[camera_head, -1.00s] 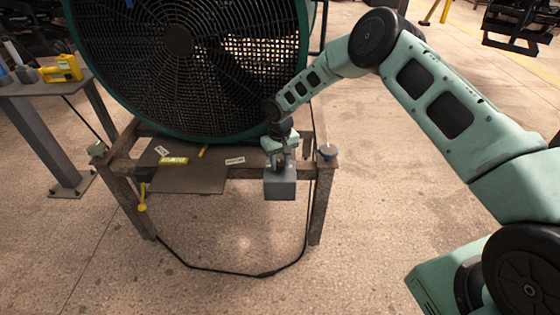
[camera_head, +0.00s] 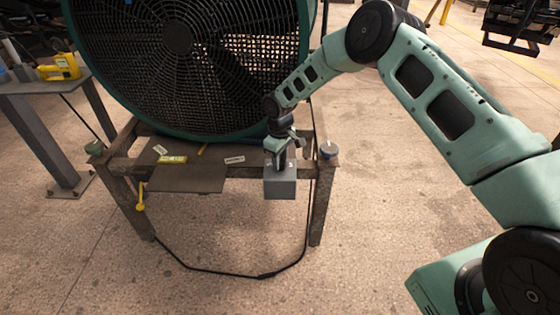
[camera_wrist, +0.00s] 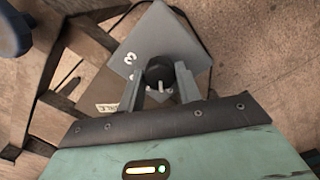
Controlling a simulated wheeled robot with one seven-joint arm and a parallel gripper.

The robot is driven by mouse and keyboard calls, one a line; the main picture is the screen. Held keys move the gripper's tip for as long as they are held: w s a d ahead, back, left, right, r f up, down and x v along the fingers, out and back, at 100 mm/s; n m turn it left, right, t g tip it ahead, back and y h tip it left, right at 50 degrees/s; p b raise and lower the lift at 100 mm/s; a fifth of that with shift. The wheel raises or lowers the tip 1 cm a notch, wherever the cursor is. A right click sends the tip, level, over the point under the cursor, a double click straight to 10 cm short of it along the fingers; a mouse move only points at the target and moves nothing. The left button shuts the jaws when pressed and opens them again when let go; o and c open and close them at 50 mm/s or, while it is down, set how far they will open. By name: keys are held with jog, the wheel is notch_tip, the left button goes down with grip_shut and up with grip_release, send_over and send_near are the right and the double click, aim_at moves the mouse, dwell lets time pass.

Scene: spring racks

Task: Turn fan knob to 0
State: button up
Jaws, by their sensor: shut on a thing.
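The fan knob (camera_wrist: 158,72) is a dark, faceted knob on top of a grey control box (camera_head: 280,187). The box is fixed at the front of the fan stand; its top also shows in the wrist view (camera_wrist: 150,35), with a white "3" and another mark beside the knob. My gripper (camera_wrist: 160,80) points down over the box, its two grey fingers closed on either side of the knob. A light pointer mark shows on the knob between the fingers. In the head view my gripper (camera_head: 282,160) hides the knob.
The large green-rimmed fan (camera_head: 190,60) stands close behind my gripper on a rusty metal frame (camera_head: 318,205). A dark plate (camera_head: 190,178) with labels lies left of the box. A black cable (camera_head: 215,271) runs along the floor. A side table (camera_head: 40,88) holds a yellow tool (camera_head: 65,67).

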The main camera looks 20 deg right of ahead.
jog(key=shift+n, duration=1)
jog(key=o, duration=1)
notch_tip(320, 180, up, 17)
jog(key=shift+r+b, duration=0.2)
jog(key=shift+b, duration=0.2)
